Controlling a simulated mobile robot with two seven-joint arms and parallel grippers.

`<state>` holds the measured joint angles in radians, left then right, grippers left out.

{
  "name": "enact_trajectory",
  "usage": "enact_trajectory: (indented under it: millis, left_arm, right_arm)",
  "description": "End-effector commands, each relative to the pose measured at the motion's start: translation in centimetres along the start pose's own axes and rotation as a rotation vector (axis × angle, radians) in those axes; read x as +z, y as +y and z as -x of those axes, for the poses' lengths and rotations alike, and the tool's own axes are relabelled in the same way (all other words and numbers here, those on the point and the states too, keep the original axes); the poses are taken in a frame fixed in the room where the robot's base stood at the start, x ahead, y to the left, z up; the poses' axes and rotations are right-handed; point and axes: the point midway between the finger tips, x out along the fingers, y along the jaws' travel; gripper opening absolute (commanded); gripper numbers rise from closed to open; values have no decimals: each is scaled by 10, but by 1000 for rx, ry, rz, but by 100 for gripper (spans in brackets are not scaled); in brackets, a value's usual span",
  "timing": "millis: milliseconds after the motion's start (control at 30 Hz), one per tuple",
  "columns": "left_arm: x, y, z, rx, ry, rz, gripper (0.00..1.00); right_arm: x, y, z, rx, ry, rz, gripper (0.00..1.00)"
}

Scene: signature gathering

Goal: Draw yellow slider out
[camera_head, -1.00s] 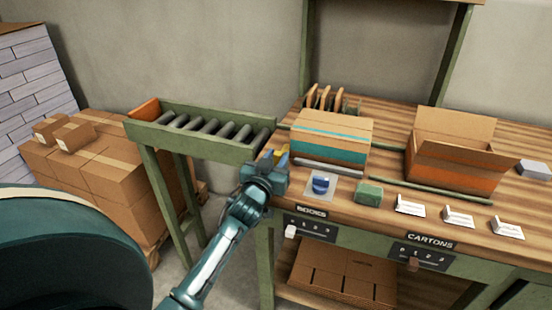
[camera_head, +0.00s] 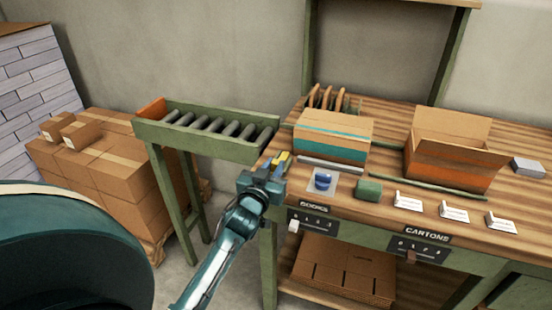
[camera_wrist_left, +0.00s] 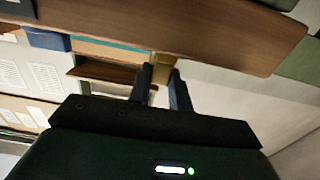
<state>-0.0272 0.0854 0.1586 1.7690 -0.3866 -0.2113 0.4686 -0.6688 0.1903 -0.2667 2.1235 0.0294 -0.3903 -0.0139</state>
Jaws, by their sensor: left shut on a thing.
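The yellow slider (camera_head: 284,161) is a small yellow piece at the left end of the workbench, by the near left corner of the teal-banded carton. My left gripper (camera_head: 273,164) is at that end of the bench, shut on the yellow slider. In the left wrist view the slider (camera_wrist_left: 162,68) shows as a yellowish block between the two dark fingertips (camera_wrist_left: 160,80), at the wooden bench edge. How far it sits out from its place is too small to tell. My right gripper is not in view.
A green roller conveyor (camera_head: 205,142) stands left of the bench. The teal-banded carton (camera_head: 330,150), an open carton (camera_head: 455,165), a blue round item (camera_head: 323,180) and a green block (camera_head: 368,190) are on the bench (camera_head: 400,201). Stacked boxes (camera_head: 95,185) stand at the left.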

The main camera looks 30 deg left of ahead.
Motion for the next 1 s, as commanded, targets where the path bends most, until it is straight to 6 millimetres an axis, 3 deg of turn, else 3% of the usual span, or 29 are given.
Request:
enact_trajectory:
  millis: [333,367,600,867,1000]
  left_arm:
    - [1,1,4,2,1,0,0]
    - [1,1,4,2,1,0,22]
    - [0,0,4,1,3,0,42]
    - [-1,0,4,1,4,0,42]
    - [0,0,18,1,2,0,42]
  right_arm:
    - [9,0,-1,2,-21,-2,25]
    - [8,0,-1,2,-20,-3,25]
    - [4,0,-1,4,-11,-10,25]
    - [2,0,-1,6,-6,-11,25]
    - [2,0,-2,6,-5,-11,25]
